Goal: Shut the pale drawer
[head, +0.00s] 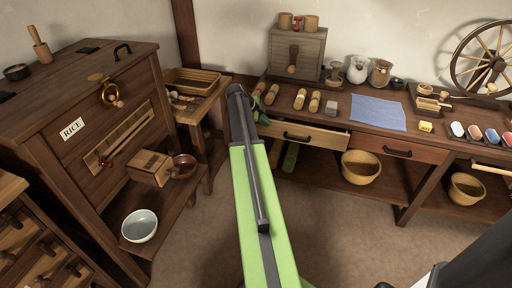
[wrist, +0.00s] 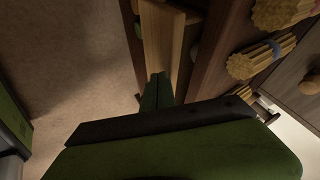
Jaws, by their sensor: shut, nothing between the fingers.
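The pale drawer (head: 325,141) sits under the front edge of the long dark table, with a dark bar handle across its front. It appears to stand out a little; how far is hard to tell. In the wrist view the pale drawer (wrist: 160,40) is a light wooden strip running up from my fingertips. My gripper (wrist: 157,88) is shut and empty, its dark green fingers at the near end of that strip. Whether they touch it I cannot tell. In the head view my green arm reaches to the drawer's left end and mostly hides the gripper.
A reddish-brown drawer (head: 400,152) is right of the pale one. Dough-coloured bundles (head: 300,98) and a blue cloth (head: 378,112) lie on the tabletop (head: 340,108). A basket (head: 361,167) stands on the shelf below. The rice cabinet (head: 90,100) is at left; floor in front is clear.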

